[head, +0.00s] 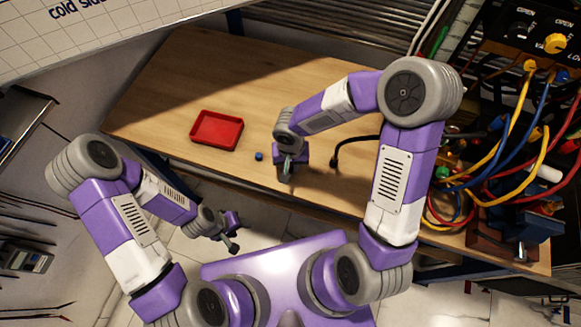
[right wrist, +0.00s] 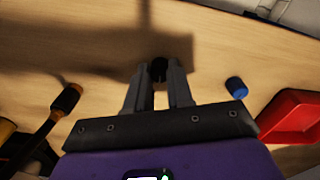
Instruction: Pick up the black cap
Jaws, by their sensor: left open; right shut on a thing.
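The black cap (right wrist: 158,69) shows in the right wrist view between the fingertips of my right gripper (right wrist: 160,76). The fingers are shut on it. I cannot tell for sure whether it touches the wooden table or is just above it. In the head view my right gripper (head: 286,176) points down over the front part of the table, and the cap is hard to make out there. My left gripper (head: 233,244) is open and empty, out in front of the table's edge and over the floor.
A blue cap (head: 259,156) stands on the wooden table (head: 180,85), between my right gripper and a red tray (head: 217,145). A black cable end (head: 335,164) lies to the gripper's right. Coloured cables (head: 480,185) and a control panel crowd the right side. The table's far left is clear.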

